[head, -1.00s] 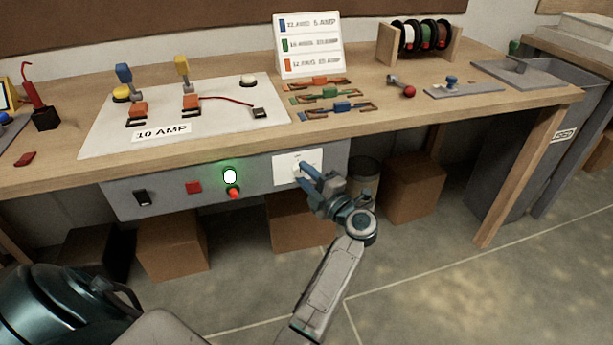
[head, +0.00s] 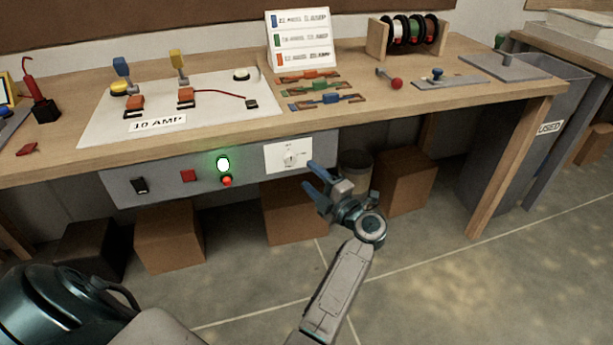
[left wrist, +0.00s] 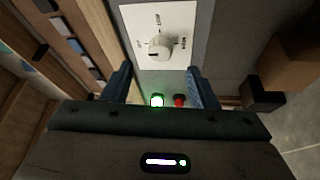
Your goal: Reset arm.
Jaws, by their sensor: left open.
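My left gripper (head: 312,180) is open and empty in front of the grey control panel under the workbench. Its blue fingers are apart, just right of and below a white plate with a round dial knob (head: 291,158). In the left wrist view the knob (left wrist: 160,47) lies ahead, beyond the two fingertips (left wrist: 158,78), with a clear gap. The plate's lettering is too small to read surely. My right gripper is not in view.
The panel (head: 240,180) also carries a lit green lamp (head: 223,164), a red button below it, a red square switch and a black switch. Cardboard boxes (head: 170,236) stand under the bench (head: 380,118). A grey bin (head: 515,150) stands at the right. Floor in front is open.

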